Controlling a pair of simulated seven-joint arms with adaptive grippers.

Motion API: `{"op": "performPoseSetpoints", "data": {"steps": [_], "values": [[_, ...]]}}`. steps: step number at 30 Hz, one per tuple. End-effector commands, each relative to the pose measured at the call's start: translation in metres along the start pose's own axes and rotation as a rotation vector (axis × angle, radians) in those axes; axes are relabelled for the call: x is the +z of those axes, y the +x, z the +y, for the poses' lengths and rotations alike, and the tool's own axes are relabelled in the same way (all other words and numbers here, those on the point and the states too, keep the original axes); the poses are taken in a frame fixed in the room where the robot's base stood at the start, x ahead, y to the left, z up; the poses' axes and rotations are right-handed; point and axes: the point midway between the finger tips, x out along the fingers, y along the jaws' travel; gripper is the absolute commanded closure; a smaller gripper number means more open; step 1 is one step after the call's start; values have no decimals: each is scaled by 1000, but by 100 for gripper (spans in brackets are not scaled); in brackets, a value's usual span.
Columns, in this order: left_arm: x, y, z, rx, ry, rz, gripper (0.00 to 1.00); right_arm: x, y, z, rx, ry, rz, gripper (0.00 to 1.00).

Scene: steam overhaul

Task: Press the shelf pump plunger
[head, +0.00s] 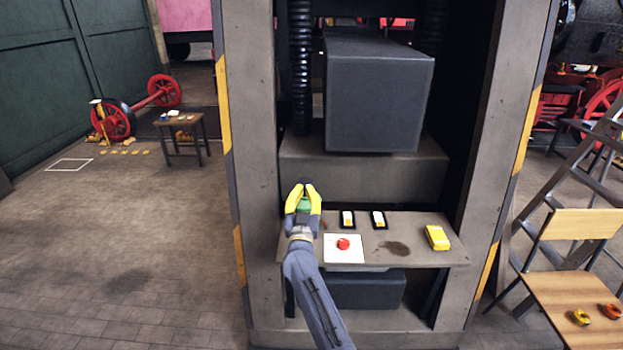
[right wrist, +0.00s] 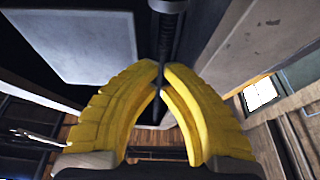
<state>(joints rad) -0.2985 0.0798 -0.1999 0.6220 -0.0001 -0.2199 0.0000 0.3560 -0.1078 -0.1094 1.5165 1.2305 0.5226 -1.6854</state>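My right gripper (head: 304,187) is over the left end of the grey shelf (head: 412,222). Its yellow fingers close to a point, and a green thing (head: 304,204) shows between them, mostly covered. I take it to be the shelf pump, but its plunger cannot be made out. A dark rounded piece lies just beyond the fingertips. In the right wrist view the fingertips (right wrist: 162,68) come together with nothing seen gripped between them. Contact with the green thing cannot be judged. My left gripper is out of view.
On the shelf are a red button (head: 343,243) on a white plate, two switches (head: 347,220) (head: 379,220) and a yellow block (head: 437,238). A grey press block (head: 377,95) hangs above, with a black hose (head: 300,70) beside it. Frame posts (head: 253,150) (head: 505,130) flank the shelf.

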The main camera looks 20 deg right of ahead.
Motion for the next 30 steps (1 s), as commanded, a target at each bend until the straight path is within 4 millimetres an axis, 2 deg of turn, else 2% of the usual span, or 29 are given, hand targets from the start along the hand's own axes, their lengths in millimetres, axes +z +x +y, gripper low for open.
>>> {"op": "performPoseSetpoints", "data": {"steps": [8, 26, 27, 30], "values": [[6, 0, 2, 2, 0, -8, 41, 0, 9, 1, 0, -1, 1, 100], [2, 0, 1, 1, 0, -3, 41, 0, 104, 2, 1, -4, 1, 100], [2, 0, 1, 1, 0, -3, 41, 9, 98, 1, -1, -6, -3, 100], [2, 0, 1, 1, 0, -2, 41, 20, 94, 2, 0, -5, -2, 100]]}}
